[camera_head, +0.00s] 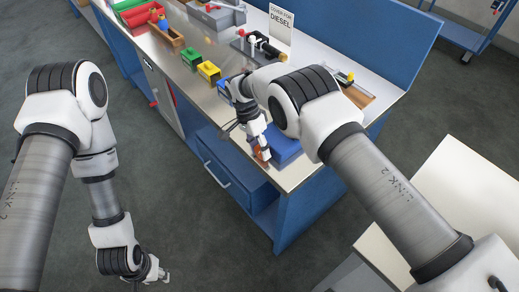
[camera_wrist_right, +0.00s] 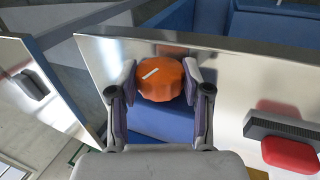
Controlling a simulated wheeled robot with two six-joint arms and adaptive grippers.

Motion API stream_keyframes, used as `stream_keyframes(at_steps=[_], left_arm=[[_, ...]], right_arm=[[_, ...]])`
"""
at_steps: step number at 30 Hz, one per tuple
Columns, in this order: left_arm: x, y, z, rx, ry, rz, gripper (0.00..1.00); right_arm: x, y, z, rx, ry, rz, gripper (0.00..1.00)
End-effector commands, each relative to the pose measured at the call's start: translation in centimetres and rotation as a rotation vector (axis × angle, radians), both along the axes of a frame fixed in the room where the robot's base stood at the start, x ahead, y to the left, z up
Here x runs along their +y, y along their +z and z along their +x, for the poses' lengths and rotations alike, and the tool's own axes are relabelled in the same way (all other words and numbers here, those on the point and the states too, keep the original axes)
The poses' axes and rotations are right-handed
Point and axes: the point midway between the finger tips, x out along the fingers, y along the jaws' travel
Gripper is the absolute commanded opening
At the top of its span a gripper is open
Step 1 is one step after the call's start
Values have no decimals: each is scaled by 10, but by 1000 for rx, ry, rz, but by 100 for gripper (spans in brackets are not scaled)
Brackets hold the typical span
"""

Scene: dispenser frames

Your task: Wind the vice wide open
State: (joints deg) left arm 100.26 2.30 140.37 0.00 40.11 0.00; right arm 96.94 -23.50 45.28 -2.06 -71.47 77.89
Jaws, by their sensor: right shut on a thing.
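The blue vice (camera_head: 286,147) sits at the near end of the steel-topped bench (camera_head: 305,168). Its orange round knob (camera_wrist_right: 162,79) has a pale stripe on top. My right gripper (camera_head: 262,153) reaches down at the vice. In the right wrist view its two fingers (camera_wrist_right: 160,82) stand on either side of the knob and are shut on it. Part of the blue body shows below the knob. The vice jaws and their gap cannot be made out. My left gripper (camera_head: 158,275) hangs low over the floor, away from the bench; its fingers are too small to judge.
Green (camera_head: 191,60), yellow (camera_head: 209,71) and blue blocks stand along the bench. A wooden box (camera_head: 167,33) and a DIESEL sign (camera_head: 281,22) are farther back. A blue panel (camera_head: 370,40) closes the bench's right side. A pale table (camera_head: 445,190) stands at right.

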Motion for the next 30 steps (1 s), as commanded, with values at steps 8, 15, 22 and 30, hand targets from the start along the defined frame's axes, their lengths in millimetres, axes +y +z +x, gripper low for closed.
stream_keyframes(at_steps=[8,15,22,30], left_arm=[[0,0,0,0,0,0,40],[0,0,0,0,0,0,40],[0,12,0,0,0,0,40],[0,42,0,0,0,0,40]], right_arm=[[0,-1,-1,2,0,1,74],[0,0,0,1,1,1,74],[0,4,-1,-26,1,23,74],[-2,5,-5,-193,0,151,74]])
